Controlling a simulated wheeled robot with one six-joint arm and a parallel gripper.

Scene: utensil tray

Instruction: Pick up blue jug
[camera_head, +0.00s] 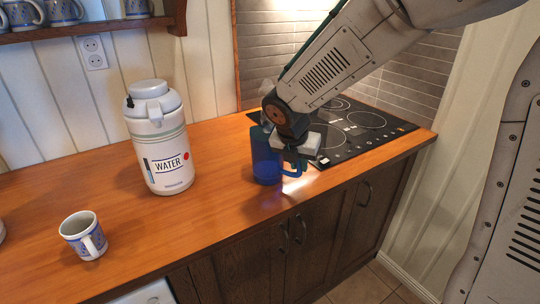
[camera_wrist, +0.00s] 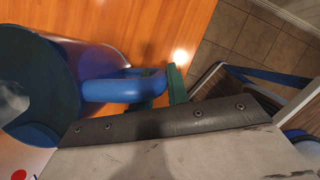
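The translucent blue jug (camera_head: 266,160) stands upright on the wooden counter, in front of the black hob. Its handle points right, toward the counter's front edge. In the wrist view the jug's handle (camera_wrist: 112,88) reaches right from the body at the left edge. My gripper (camera_head: 297,166) is at the handle. Its green fingertips (camera_wrist: 162,92) lie close by the handle's outer end, one on each side as far as I can see. Whether they press on it or stand slightly apart is not clear. The housing hides part of the lower finger.
A white water dispenser (camera_head: 160,145) stands left of the jug. A patterned mug (camera_head: 84,237) sits further left, near the front. The hob (camera_head: 350,125) lies behind and right of my gripper. The counter between dispenser and jug is clear.

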